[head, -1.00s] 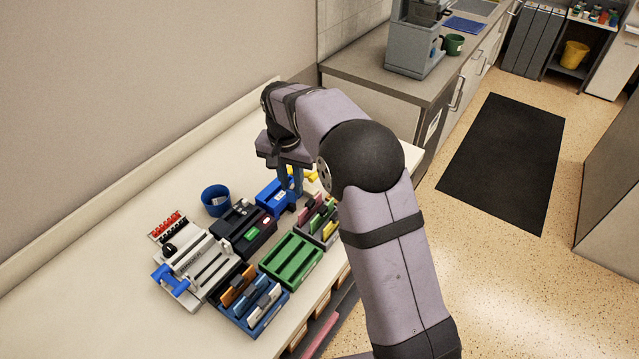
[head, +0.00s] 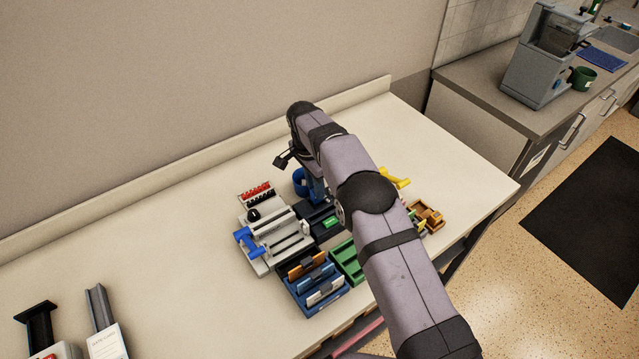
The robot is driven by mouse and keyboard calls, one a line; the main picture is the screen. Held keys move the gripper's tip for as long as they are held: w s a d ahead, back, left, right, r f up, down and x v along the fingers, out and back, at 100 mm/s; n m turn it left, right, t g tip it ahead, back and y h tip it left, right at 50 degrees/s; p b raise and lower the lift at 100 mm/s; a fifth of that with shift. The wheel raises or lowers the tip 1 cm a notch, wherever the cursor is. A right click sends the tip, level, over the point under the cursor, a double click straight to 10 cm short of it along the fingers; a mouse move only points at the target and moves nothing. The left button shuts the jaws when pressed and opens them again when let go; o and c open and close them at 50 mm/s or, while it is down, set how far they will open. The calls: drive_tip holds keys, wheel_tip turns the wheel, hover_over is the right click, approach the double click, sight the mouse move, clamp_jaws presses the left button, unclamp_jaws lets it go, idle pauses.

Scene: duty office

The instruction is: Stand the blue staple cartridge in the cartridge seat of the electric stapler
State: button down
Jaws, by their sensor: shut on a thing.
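My gripper (head: 317,187) is partly in view in the head view, pointing down behind my arm beside the dark blue cup. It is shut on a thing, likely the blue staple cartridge. My arm hides most of its fingertips, and I cannot make out the cartridge's outline or tilt. A dark box with a green label (head: 332,222) lies just below the gripper. At the lower left edge a white device with a black upright part (head: 40,325) is cut off by the frame. I cannot tell for sure which device is the electric stapler, and no cartridge seat can be made out.
A grey punch-like device with a blue lever (head: 243,238), a blue tray of cards (head: 322,306) and a green tray (head: 346,262) stand close together. A grey channel with a white label (head: 103,320) stands at lower left. The table between is bare.

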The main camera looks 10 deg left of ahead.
drive_tip(key=shift+f+b, duration=0.75)
drive_tip(key=shift+f, duration=0.45)
drive_tip(key=c, duration=1.6)
unclamp_jaws()
drive_tip(key=shift+o, duration=0.4)
drive_tip(key=shift+w, duration=0.1)
drive_tip(key=shift+f, duration=0.1)
